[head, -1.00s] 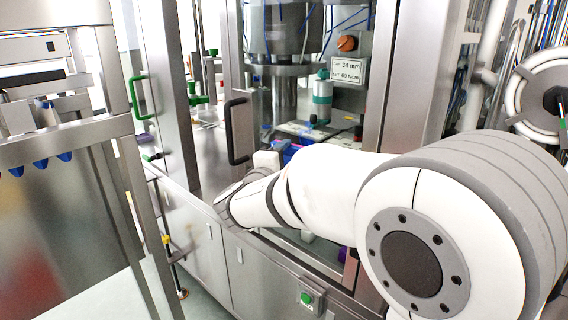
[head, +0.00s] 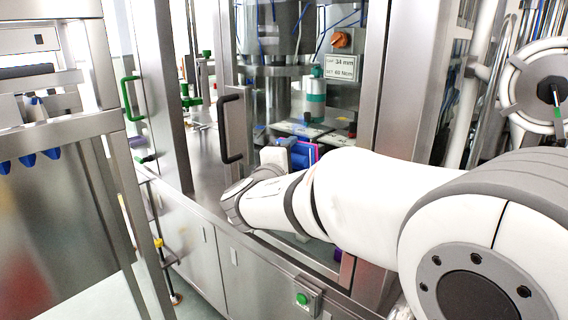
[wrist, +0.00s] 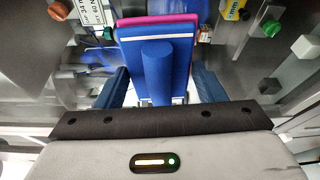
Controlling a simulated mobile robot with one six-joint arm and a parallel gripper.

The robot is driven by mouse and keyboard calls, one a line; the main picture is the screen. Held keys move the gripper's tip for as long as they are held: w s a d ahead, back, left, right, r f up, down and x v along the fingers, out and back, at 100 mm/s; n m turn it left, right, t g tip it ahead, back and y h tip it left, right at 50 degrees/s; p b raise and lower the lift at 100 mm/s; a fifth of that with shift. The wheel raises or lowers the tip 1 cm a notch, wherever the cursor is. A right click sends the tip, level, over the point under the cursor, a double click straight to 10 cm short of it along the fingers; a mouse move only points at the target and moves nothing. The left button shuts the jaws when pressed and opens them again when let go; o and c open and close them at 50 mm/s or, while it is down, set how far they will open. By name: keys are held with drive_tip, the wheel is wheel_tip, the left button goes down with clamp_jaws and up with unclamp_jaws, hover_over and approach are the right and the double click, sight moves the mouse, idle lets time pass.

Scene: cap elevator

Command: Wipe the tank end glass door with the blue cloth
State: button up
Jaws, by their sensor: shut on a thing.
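The blue cloth (wrist: 155,70) looks like a flat blue pad with a magenta layer behind it and a thick round blue grip on its near side. My gripper (wrist: 160,92) is shut on this grip, with a dark blue finger on either side. In the head view the blue and magenta cloth (head: 303,153) shows upright beyond my wrist, in front of the glass. The glass door (head: 268,110), in a steel frame with a black handle (head: 231,128), stands ahead. My arm hides its lower right part. I cannot tell whether the cloth touches the glass.
A green button box (head: 303,298) sits on the cabinet front below. A green handle (head: 133,98) is on the panel to the left. A steel frame with blue nozzles (head: 50,153) stands at near left. A round white-rimmed port (head: 545,90) is at right.

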sight(305, 152)
drive_tip(key=shift+s+d+b, duration=1.55)
drive_tip(key=shift+s+d, duration=0.2)
drive_tip(key=shift+d, duration=0.15)
drive_tip(key=shift+s+d+f+b, duration=0.1)
drive_tip(key=shift+s+d+b, duration=1.05)
drive_tip(key=shift+s+d, duration=0.15)
drive_tip(key=shift+c, duration=0.3)
drive_tip(key=shift+w+a+r+b, duration=0.15)
drive_tip(key=shift+w+a+r, duration=0.25)
drive_tip(key=shift+w+a, duration=0.3)
drive_tip(key=shift+w+a+r+b, duration=0.15)
drive_tip(key=shift+w+a+r, duration=0.2)
drive_tip(key=shift+w+a, duration=0.3)
drive_tip(key=shift+w+a+r+b, duration=0.15)
drive_tip(key=shift+w+a+r, duration=0.25)
drive_tip(key=shift+w+a, duration=0.3)
drive_tip(key=shift+w+a+b, duration=0.4)
drive_tip(key=shift+w+a, duration=1.7)
drive_tip(key=shift+r+p, duration=0.6)
drive_tip(key=shift+r, duration=0.65)
drive_tip(key=shift+s+d+f+b, duration=0.15)
drive_tip(key=shift+s+d+b, duration=0.25)
drive_tip(key=shift+d+b, duration=0.1)
drive_tip(key=shift+s+d+b, duration=1.75)
drive_tip(key=shift+s+d, duration=0.65)
drive_tip(key=shift+s, duration=0.1)
drive_tip(key=shift+s+d+b, duration=0.75)
drive_tip(key=shift+s+d, duration=0.45)
drive_tip(key=shift+d, duration=0.15)
